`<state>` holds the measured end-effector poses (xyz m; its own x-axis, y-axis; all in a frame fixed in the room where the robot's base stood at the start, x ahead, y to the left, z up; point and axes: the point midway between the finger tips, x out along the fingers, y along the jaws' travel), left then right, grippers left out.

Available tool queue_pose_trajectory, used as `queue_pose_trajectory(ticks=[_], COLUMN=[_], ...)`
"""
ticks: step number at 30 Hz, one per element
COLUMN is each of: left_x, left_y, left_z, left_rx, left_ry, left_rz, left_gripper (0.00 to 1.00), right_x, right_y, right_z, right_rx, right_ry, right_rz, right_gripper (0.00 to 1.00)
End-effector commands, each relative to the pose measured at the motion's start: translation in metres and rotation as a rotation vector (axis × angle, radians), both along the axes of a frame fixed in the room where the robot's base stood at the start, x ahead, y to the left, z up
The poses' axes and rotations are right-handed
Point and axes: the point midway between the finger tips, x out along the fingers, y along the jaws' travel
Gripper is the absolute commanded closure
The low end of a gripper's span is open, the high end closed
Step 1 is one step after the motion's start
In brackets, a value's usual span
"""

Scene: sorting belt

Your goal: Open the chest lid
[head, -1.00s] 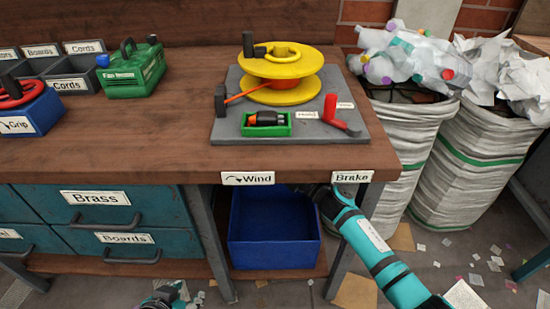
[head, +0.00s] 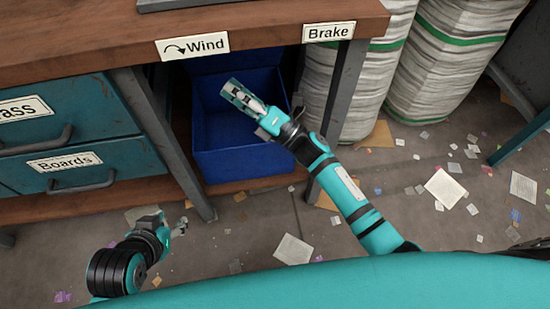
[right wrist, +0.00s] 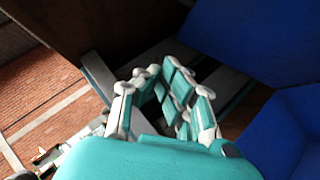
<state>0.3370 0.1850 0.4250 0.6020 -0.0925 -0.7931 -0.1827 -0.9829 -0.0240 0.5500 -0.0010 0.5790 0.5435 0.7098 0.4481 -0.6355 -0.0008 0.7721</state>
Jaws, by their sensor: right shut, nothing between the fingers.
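The blue chest (head: 245,165) stands on the low shelf under the workbench, and its open top shows in the head view. A blue panel (head: 232,62) rises at its back, seemingly the lid tilted up; the bench edge hides its top. Blue surfaces (right wrist: 255,40) also show at the right of the right wrist view. My right gripper (head: 237,92) is over the chest opening, shut and empty; its fingers (right wrist: 155,75) meet in the right wrist view. Whether it touches the chest is unclear. My left gripper (head: 182,226) is low over the floor, away from the chest; its jaws are too small to read.
The wooden bench edge (head: 110,45) with Wind and Brake labels overhangs the chest. Metal legs (head: 165,140) stand on both sides. Paper scraps litter the floor.

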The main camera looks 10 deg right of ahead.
Motion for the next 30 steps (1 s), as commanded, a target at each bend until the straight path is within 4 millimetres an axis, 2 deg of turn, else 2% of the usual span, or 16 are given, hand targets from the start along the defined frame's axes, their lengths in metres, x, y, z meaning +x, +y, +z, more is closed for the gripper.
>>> queue_pose_trajectory(ticks=[1, 6, 7, 12, 24, 30], left_x=[0.000, 0.000, 0.000, 0.000, 0.000, 0.000], left_y=[0.000, 0.000, 0.000, 0.000, 0.000, 0.000], left_z=[-0.018, -0.045, -0.031, -0.023, -0.013, -0.011], left_rx=[0.000, 0.000, 0.000, 0.000, 0.000, 0.000], left_ry=[0.000, 0.000, -0.002, -0.001, 0.000, 0.000], left_rz=[0.000, 0.000, 0.000, 0.000, 0.000, 0.000], left_gripper=[0.60, 0.60, 0.60, 0.60, 0.60, 0.60], right_x=[-0.004, -0.017, -0.021, -0.043, -0.081, -0.092], right_y=[0.000, 0.000, 0.000, -0.001, -0.053, -0.067], right_z=[-0.016, -0.036, -0.030, -0.048, -0.087, -0.098], right_rx=[0.002, 0.002, 0.001, 0.001, -0.001, -0.001], right_ry=[-0.018, -0.082, -0.076, -0.073, -0.073, -0.076], right_rz=[-0.001, -0.001, 0.000, -0.002, -0.002, -0.002], right_gripper=[1.00, 1.00, 1.00, 1.00, 1.00, 1.00])
